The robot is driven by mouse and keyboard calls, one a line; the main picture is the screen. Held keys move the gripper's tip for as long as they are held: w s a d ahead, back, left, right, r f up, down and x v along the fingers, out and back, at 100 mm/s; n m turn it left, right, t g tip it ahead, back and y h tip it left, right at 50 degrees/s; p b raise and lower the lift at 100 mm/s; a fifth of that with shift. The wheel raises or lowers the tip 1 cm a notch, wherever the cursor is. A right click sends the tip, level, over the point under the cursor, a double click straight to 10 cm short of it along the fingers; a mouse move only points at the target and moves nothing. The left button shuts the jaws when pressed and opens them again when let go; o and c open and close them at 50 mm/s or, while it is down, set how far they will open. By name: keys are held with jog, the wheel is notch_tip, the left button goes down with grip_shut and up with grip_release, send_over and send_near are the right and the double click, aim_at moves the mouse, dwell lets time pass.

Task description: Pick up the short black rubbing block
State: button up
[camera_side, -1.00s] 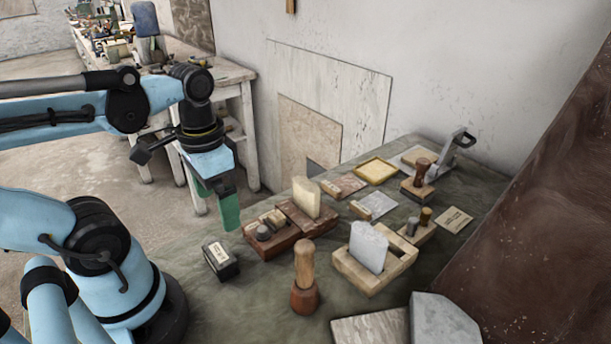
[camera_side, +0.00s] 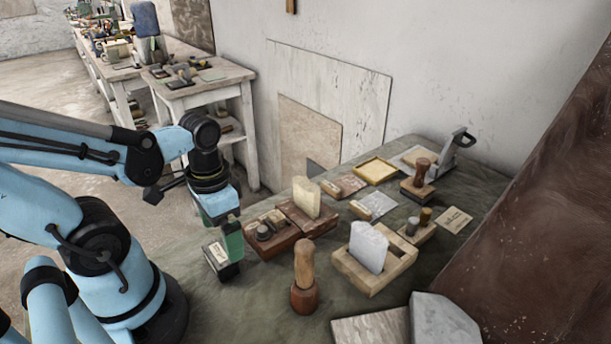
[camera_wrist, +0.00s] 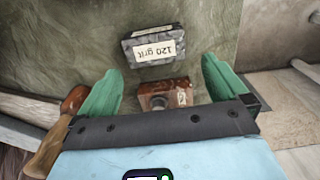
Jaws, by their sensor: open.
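The short black block (camera_side: 219,262) with a pale label stands on the green cloth at the near left of the bench. In the wrist view the black block (camera_wrist: 153,40) lies beyond the fingertips, its label reading "120 grit" upside down. My gripper (camera_side: 222,241) is open and low, close above the block. One green finger overlaps the block's right side in the side view. In the wrist view my gripper (camera_wrist: 160,64) has nothing held between its two green fingers. I cannot tell whether a finger touches the block.
A reddish wooden tray (camera_side: 274,251) with dark stones sits just right of the block. A wooden-handled tool (camera_side: 304,276) stands upright nearer the front. A wooden holder (camera_side: 380,285) with a white slab is farther right. Bare cloth (camera_side: 250,305) lies in front.

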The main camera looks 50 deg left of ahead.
aim_at(224, 250)
jog(key=shift+s+d+f, duration=0.1)
jog(key=shift+f, duration=1.1)
jog(key=shift+s+d+f, duration=0.1)
jog(key=shift+f, duration=1.1)
jog(key=shift+c, duration=0.2)
jog(key=c, duration=1)
jog(key=shift+r, duration=0.15)
jog(key=shift+r, duration=1.25)
jog(key=s+d+r, duration=0.1)
jog(key=d+r, duration=0.1)
jog(key=d, duration=0.1)
jog(key=s+d+r, duration=0.1)
jog(key=d+r, duration=0.2)
jog(key=d, duration=0.1)
jog(key=s+d+r, duration=0.2)
jog(key=d+r, duration=0.1)
jog(key=d, duration=0.1)
jog(key=shift+s+r, duration=0.1)
